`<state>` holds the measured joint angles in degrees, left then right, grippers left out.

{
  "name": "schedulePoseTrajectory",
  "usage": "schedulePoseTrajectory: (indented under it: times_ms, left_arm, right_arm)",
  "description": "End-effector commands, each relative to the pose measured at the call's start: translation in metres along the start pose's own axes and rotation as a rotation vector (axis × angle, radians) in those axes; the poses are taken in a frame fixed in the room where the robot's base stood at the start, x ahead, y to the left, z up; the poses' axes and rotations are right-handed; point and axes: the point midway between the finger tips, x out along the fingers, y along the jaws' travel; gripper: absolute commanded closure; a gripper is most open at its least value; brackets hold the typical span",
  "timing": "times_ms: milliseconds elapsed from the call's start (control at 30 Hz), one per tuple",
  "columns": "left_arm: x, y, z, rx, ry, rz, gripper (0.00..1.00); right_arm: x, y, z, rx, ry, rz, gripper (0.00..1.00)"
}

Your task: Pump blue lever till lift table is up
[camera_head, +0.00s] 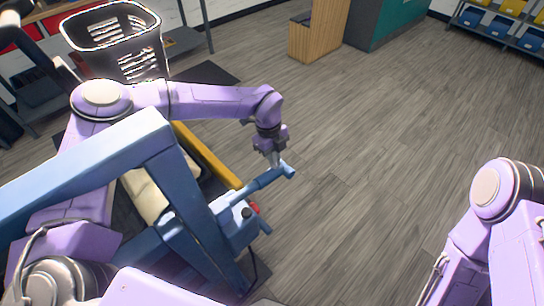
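The blue lever (262,183) sticks out from the blue lift-table mechanism and slants up to the right, ending in a short crosspiece. My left gripper (275,162) comes down from above onto the lever near its outer end. Its fingers look close together at the lever, but their grip is too small to make out. The lift table's blue frame (190,190) fills the lower left, with a yellow edge (208,153) behind it. My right arm shows at the lower right; its gripper is out of frame.
A black basket (115,42) stands at the upper left beside shelving. A wooden cabinet (318,32) and a teal counter (388,22) stand at the back. Shelves with blue and yellow bins (490,22) are at the upper right. The grey wood floor (380,130) is clear between.

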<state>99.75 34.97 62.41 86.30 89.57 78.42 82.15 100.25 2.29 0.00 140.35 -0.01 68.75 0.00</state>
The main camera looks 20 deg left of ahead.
Motion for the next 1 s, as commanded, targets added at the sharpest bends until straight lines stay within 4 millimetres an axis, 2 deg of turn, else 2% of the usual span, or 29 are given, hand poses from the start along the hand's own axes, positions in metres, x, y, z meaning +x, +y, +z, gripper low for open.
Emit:
schedulePoseTrajectory:
  times_ms: [33,200,400,567,1000]
  left_arm:
    - [-0.021,-0.004,-0.002,0.001,-0.003,-0.006,1.0]
    - [-0.063,-0.017,0.0,-0.003,-0.004,-0.009,1.0]
    - [-0.096,-0.027,0.002,-0.005,-0.004,-0.011,1.0]
    - [-0.105,-0.031,0.002,-0.004,-0.003,-0.01,1.0]
    - [-0.106,-0.032,0.002,-0.003,-0.002,-0.011,1.0]
  right_arm:
    - [-0.014,0.001,-0.006,0.0,0.0,0.0,0.26]
    - [-0.033,0.003,-0.013,0.0,0.0,0.0,0.26]
    - [-0.047,0.004,-0.019,0.0,0.0,0.0,0.26]
    - [-0.05,0.004,-0.021,0.0,0.0,0.0,0.26]
    - [-0.049,0.004,-0.02,0.0,0.0,0.0,0.26]
